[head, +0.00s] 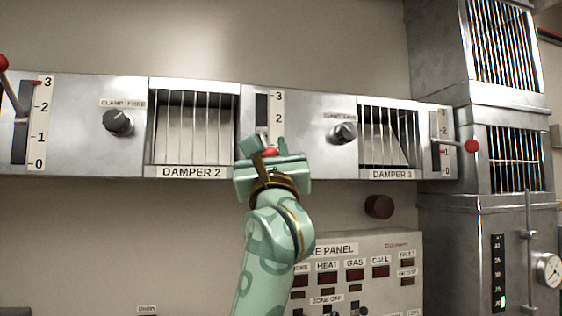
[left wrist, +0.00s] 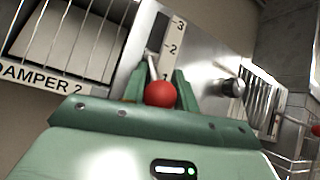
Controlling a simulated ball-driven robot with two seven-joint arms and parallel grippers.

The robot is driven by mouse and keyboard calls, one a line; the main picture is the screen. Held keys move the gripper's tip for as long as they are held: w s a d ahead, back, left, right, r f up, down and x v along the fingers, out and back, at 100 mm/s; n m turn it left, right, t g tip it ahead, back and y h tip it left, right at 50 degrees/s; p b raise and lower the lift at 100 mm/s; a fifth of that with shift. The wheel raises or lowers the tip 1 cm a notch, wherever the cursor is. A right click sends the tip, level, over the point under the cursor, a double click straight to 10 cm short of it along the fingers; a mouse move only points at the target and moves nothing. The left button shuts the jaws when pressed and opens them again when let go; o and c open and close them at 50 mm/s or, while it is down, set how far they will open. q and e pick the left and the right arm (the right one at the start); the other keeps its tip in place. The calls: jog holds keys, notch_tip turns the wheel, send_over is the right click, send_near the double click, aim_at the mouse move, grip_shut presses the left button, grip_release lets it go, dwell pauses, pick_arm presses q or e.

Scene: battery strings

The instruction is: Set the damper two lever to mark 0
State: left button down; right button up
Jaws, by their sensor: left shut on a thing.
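The damper two lever has a red ball knob (head: 270,152) on a thin metal stem, in the slot to the right of the DAMPER 2 louvre. My left gripper (head: 266,148) is shut on it, with the fingers either side of the lever. In the left wrist view the red knob (left wrist: 160,94) sits between the green fingers, its stem running up to the slot. The lever stands below mark 2 on its scale (head: 277,105). The lower marks are hidden by my gripper, so the exact reading cannot be told. My right gripper is not in view.
Another red-knobbed lever (head: 3,63) is at the far left, and the damper 3 lever (head: 471,146) at the right. Clamp knobs (head: 118,122) and (head: 344,132) flank the slot. A fire panel (head: 375,245) is below, behind my arm.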

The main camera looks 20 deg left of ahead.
pick_arm(q)
jog(key=shift+w+a+f+t, duration=0.1)
jog(key=shift+w+f+t, duration=0.15)
jog(key=shift+f+t, duration=0.25)
jog(key=shift+f+b, duration=0.1)
jog(key=shift+b, duration=0.25)
jog(key=shift+w+a+f, duration=0.2)
jog(key=shift+w+f, duration=0.1)
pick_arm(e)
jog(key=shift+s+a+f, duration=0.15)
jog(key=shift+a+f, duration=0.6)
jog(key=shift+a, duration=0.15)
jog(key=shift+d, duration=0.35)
